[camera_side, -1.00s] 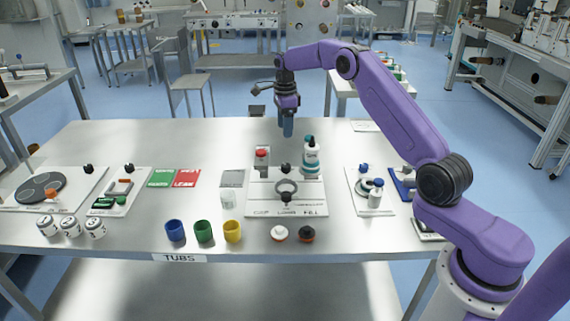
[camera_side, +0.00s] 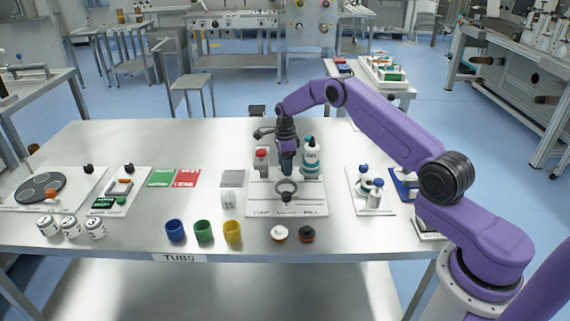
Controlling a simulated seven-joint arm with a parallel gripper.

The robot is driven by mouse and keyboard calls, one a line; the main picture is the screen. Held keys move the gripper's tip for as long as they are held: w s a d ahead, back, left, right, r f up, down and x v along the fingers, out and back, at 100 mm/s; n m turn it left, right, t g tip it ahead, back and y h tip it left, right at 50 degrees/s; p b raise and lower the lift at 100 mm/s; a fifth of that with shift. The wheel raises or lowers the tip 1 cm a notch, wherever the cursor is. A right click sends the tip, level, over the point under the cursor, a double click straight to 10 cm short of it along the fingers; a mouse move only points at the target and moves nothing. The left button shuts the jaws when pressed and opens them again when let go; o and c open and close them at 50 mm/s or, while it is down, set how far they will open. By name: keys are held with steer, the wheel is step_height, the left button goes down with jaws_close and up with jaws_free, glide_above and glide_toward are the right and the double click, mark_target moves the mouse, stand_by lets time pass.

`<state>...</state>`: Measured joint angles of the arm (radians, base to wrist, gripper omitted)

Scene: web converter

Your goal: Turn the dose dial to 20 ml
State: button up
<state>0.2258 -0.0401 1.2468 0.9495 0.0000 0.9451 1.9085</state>
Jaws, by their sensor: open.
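The dose dial is on the white board (camera_side: 257,203) in the middle of the steel table. A grey ring-shaped part (camera_side: 286,188) sits on this board above a row of printed labels; I cannot tell if it is the dial, and no ml marks are readable. My gripper (camera_side: 287,172) points down just behind and above the ring, over the board. Its fingers are small and dark here. A white and teal bottle (camera_side: 311,158) stands right of my gripper, and a red-capped container (camera_side: 262,160) stands to its left.
Blue, green and yellow tubs (camera_side: 204,232) stand at the front edge. Two round pieces (camera_side: 279,233) lie in front of the board. A board with blue-capped bottles (camera_side: 371,193) is to the right.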

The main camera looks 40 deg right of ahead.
steer(key=c, duration=1)
steer(key=shift+c, duration=0.2)
steer(key=shift+m, duration=0.4)
steer(key=m, duration=0.3)
steer(key=shift+w+d+m, duration=0.1)
steer(key=shift+m, duration=1.9)
steer(key=o, duration=1)
